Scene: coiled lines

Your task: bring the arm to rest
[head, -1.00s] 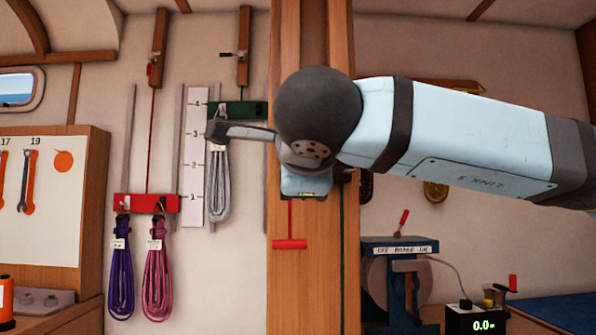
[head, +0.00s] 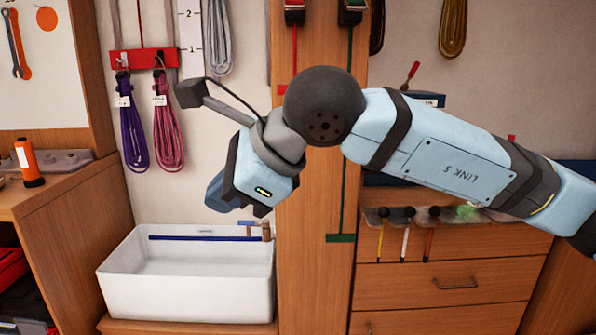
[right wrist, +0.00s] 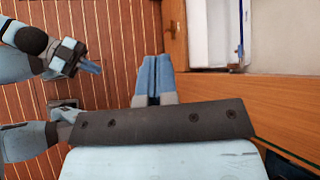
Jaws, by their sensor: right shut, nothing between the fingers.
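My right gripper (head: 222,192) hangs from the wrist of my pale blue right arm (head: 440,158) in the head view. It points down and left, in front of the wooden post and above the white basin (head: 190,303). In the right wrist view its two blue fingers (right wrist: 153,74) are side by side, shut with nothing between them. My left gripper (right wrist: 88,67) shows at the left of the right wrist view, above the planked floor. Its fingers are too small there to tell open from shut. The left arm is not in the head view.
A purple coil (head: 134,125) and a pink coil (head: 167,130) hang from a red bar (head: 144,59); a grey coil (head: 217,38) hangs beside them. A wooden post (head: 312,235) stands behind my wrist. Drawers (head: 450,284) are at right, an orange torch (head: 29,165) at left.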

